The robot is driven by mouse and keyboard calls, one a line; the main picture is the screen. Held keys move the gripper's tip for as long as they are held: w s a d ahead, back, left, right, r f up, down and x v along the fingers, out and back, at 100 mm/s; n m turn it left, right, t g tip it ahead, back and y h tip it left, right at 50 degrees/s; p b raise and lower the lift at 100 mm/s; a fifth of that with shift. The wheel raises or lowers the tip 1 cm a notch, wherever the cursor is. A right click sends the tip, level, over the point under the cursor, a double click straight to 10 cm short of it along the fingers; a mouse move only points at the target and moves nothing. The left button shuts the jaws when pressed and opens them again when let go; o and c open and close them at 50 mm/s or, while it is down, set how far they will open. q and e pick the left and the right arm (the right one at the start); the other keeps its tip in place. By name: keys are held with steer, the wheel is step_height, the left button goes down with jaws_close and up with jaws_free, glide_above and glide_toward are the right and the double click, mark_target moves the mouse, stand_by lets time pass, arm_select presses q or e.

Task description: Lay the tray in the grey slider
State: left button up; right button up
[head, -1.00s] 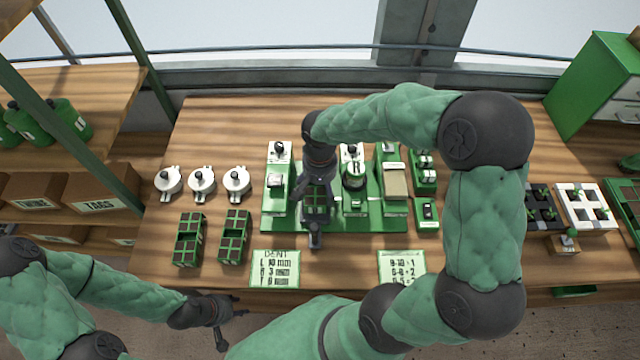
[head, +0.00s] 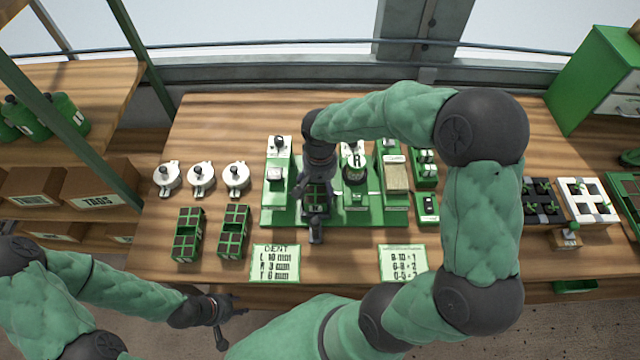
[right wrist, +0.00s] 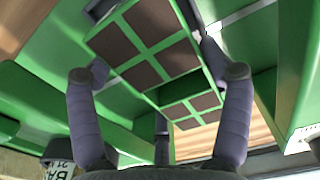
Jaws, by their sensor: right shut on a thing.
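The tray (head: 318,199) is a green frame with dark brown square cells. It also shows in the right wrist view (right wrist: 150,45), where it sits between the fingers of my right gripper (right wrist: 158,75). In the head view my right gripper (head: 309,208) is shut on the tray over the middle of the green station. The grey slider cannot be made out; the tray and my gripper cover that part of the station. I cannot tell whether the tray touches it. My left gripper (head: 231,326) is open and empty in front of the table's front edge.
The green station (head: 290,216) carries several upright units either side of the tray. Two similar trays (head: 187,235) (head: 233,232) lie to its left, with white lidded pots (head: 201,178) behind. Two cards (head: 275,262) (head: 403,262) lie in front. Bare table surrounds the pots.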

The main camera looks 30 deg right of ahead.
steer(key=shift+s+a, duration=0.1)
steer(key=o, duration=1.2)
steer(key=shift+r, duration=0.1)
step_height(320, 180, up, 9)
steer(key=p, duration=0.6)
steer(key=shift+p, duration=0.3)
stand_by(0.8)
